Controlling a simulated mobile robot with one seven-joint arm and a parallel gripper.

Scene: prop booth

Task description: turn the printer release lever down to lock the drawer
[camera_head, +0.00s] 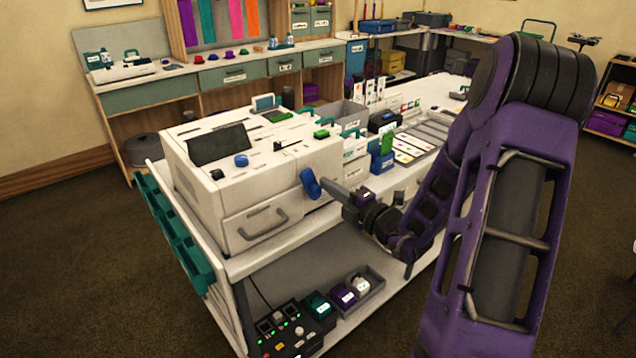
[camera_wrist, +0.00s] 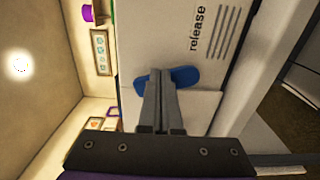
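The white printer (camera_head: 215,185) stands on the near end of the white bench. Its front drawer (camera_head: 262,222) has a grey handle and looks pushed in. The blue release lever (camera_head: 310,184) is on the printer's right side and looks tilted in the head view. In the wrist view the lever (camera_wrist: 186,77) lies below the printed word "release" and sticks out on both sides of my fingers. My gripper (camera_head: 328,184) is at the lever. Its fingers (camera_wrist: 155,78) are together, with their tips over the lever's middle. Whether they touch it I cannot tell.
A grey bin (camera_head: 345,116), blue boxes and cards stand farther back on the bench. Teal trays (camera_head: 180,235) hang along its left side. A control box (camera_head: 288,330) with lit buttons sits on the lower shelf. Carpet is clear at the left.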

